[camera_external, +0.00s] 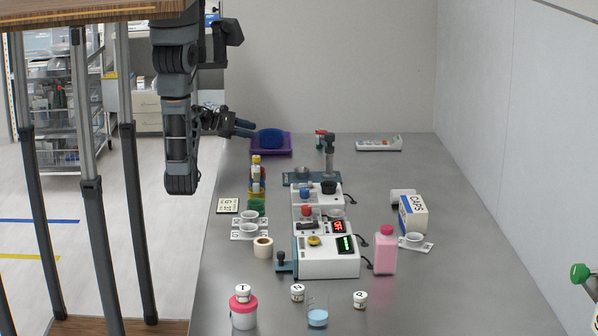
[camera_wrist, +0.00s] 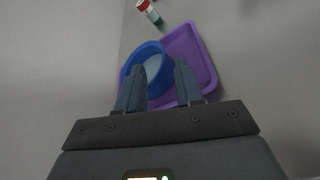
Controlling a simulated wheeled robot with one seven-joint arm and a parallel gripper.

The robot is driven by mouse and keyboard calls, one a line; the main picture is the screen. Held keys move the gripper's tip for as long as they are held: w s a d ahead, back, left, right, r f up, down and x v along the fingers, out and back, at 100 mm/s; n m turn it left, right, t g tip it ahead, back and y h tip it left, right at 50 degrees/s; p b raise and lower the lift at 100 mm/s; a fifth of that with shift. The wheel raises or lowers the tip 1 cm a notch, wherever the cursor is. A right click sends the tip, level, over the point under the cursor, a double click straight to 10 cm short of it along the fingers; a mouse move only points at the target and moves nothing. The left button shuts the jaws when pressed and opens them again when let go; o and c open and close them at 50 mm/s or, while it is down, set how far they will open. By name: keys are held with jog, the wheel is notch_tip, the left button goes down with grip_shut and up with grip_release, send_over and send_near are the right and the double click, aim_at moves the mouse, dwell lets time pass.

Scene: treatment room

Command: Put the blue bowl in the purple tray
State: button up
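The blue bowl (camera_external: 270,135) sits within the outline of the purple tray (camera_external: 285,150) at the far left end of the table. In the wrist view the bowl (camera_wrist: 153,51) is upright and looks empty. It covers the left part of the tray (camera_wrist: 205,62), whose right part is bare. My gripper (camera_external: 252,129) is just left of the bowl in the external view. In the wrist view its fingers (camera_wrist: 159,68) are apart and overlap the bowl's near side. I cannot tell whether they touch it. The near part of the bowl is hidden by the fingers.
A small red-capped container (camera_wrist: 148,10) stands beyond the tray. A white rack (camera_external: 379,144) lies at the back right. Lab devices (camera_external: 328,257), a pink bottle (camera_external: 386,252) and a caps box (camera_external: 413,215) fill the nearer table. The table between tray and rack is mostly clear.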

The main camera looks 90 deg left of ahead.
jog(key=shift+v, duration=2.05)
